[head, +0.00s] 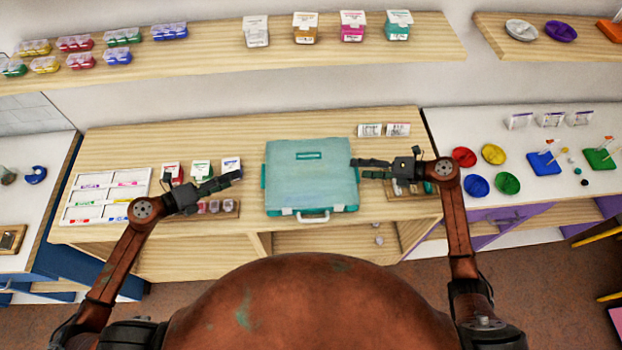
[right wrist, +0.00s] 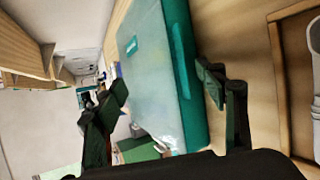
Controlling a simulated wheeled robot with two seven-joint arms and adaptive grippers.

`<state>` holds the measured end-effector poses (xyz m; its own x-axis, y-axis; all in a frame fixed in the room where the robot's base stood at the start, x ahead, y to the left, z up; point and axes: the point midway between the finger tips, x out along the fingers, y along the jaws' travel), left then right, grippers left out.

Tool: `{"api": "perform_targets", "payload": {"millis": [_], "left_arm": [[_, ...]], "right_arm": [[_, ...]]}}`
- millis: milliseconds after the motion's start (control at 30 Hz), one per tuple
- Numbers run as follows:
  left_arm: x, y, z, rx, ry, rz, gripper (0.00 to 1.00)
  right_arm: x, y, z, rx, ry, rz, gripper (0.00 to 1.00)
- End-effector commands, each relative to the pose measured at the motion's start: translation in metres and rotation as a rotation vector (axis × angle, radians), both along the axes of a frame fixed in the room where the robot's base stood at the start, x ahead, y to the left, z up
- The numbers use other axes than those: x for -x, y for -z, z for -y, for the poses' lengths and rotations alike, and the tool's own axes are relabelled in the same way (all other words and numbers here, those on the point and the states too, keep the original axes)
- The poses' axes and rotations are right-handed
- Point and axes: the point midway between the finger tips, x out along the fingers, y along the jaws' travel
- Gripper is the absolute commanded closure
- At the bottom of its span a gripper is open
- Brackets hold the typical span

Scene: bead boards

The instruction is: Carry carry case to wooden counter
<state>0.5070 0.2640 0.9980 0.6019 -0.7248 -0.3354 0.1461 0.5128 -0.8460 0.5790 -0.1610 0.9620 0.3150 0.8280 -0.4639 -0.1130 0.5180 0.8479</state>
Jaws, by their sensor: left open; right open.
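The teal carry case (head: 311,180) lies flat on the wooden counter (head: 250,128), its white handle toward me. It also shows in the right wrist view (right wrist: 160,75), lying between the two spread fingers. My left gripper (head: 238,178) is open to the left of the case, with a small gap to its side. My right gripper (head: 355,168) is open at the case's right edge. In the right wrist view the right fingers (right wrist: 165,100) are spread and do not close on the case; whether they touch it is unclear.
A white sectioned tray (head: 100,202) lies at the counter's left end. Small boxes stand on a wooden tray (head: 200,214) beside my left gripper. A white counter with coloured bowls (head: 493,153) adjoins on the right. A shelf (head: 220,50) with boxes runs above.

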Motion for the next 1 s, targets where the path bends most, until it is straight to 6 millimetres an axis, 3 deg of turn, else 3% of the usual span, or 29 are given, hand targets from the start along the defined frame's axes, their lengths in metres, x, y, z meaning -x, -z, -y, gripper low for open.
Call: {"api": "perform_targets", "payload": {"millis": [433, 800, 1000], "left_arm": [[0.0, 0.0, 0.0, 0.0, 0.0, 0.0, 0.3], [0.0, 0.0, 0.0, 0.0, 0.0, 0.0, 0.3], [0.0, 0.0, 0.0, 0.0, 0.0, 0.0, 0.3]], "right_arm": [[0.003, -0.003, 0.009, 0.003, 0.001, -0.001, 0.31], [0.026, -0.036, 0.07, 0.006, 0.002, -0.002, 0.31], [0.035, -0.049, 0.092, 0.003, 0.0, -0.004, 0.31]]}}
